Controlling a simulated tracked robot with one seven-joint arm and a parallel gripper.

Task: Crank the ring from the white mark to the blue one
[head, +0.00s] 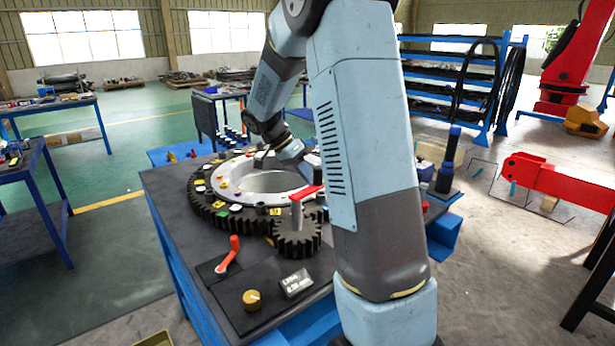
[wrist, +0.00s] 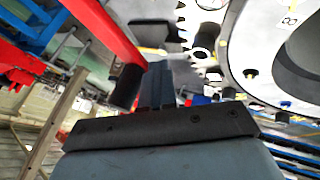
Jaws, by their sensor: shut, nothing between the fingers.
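The toothed ring (head: 205,205) lies flat on the dark table, with a pale inner ring and small coloured marks around it. A white mark (head: 236,208) shows on its near side; I cannot make out a blue mark for sure. The pinion (head: 297,238) meshes at its near edge and carries a post with a red crank arm (head: 304,193). In the wrist view, the red crank arm (wrist: 103,30) ends in a black grip (wrist: 126,87). My gripper (wrist: 158,72) is shut and empty, just right of that grip; contact is unclear. My arm hides its fingertips in the head view.
On the table's near side are a red lever (head: 234,248), a yellow knob (head: 252,299) and a labelled display box (head: 296,283). A dark blue and black upright (head: 447,160) stands at the right. A red beam (head: 560,182) lies further right.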

